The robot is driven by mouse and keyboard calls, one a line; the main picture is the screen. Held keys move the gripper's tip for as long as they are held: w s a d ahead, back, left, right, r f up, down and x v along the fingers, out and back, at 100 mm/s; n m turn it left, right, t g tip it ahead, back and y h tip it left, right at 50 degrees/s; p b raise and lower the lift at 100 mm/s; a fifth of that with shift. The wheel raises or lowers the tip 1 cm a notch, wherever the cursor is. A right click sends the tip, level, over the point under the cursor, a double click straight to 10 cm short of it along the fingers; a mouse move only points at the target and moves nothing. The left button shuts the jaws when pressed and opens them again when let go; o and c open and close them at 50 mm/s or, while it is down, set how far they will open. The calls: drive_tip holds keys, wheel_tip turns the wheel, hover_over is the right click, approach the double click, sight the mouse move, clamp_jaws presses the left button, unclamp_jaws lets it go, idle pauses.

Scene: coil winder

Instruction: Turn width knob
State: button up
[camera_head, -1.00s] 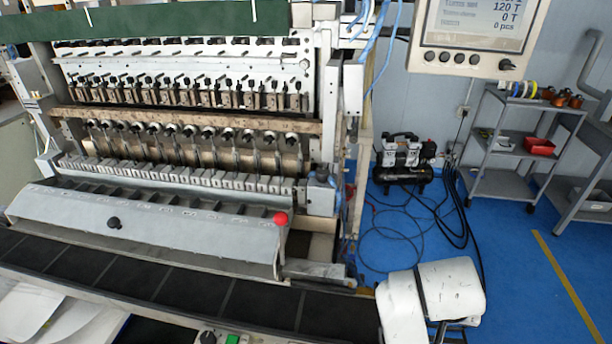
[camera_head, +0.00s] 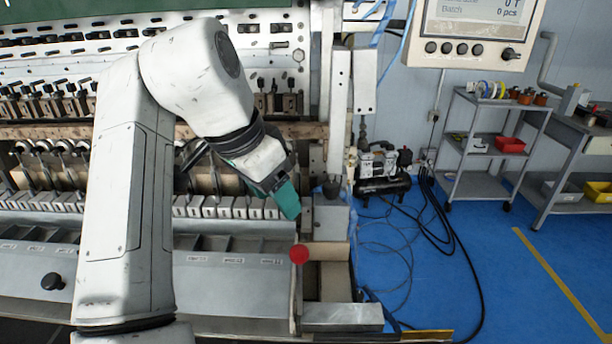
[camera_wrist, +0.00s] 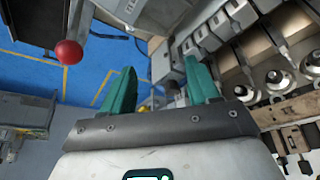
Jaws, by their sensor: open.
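My gripper (camera_head: 287,200) hangs over the right end of the coil winder, above the row of grey blocks. Its two teal fingers are apart in the wrist view (camera_wrist: 158,80), with nothing held between them. A dark round knob (camera_head: 332,188) sits on a grey box just right of my gripper. Another black knob (camera_head: 52,281) is on the sloped grey cover at the left. A further black knob (camera_head: 508,54) is on the display panel at the upper right. No width label is readable, so I cannot tell which is the width knob.
A red ball-topped lever (camera_head: 299,254) stands just below my gripper; it also shows in the wrist view (camera_wrist: 69,52). A compressor (camera_head: 380,170) with trailing cables and a grey shelf cart (camera_head: 482,188) stand at the right. The blue floor there is partly clear.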

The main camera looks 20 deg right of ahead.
hover_over(331, 184)
drive_tip(key=s+a, duration=0.1)
drive_tip(key=a, duration=0.2)
drive_tip(key=shift+s+d+r, duration=0.2)
drive_tip(key=shift+d+r, duration=0.05)
drive_tip(key=x, duration=0.3)
drive_tip(key=shift+w+d+f, duration=0.15)
drive_tip(key=shift+d, duration=0.1)
drive_tip(key=shift+x, duration=0.85)
drive_tip(key=c, duration=1)
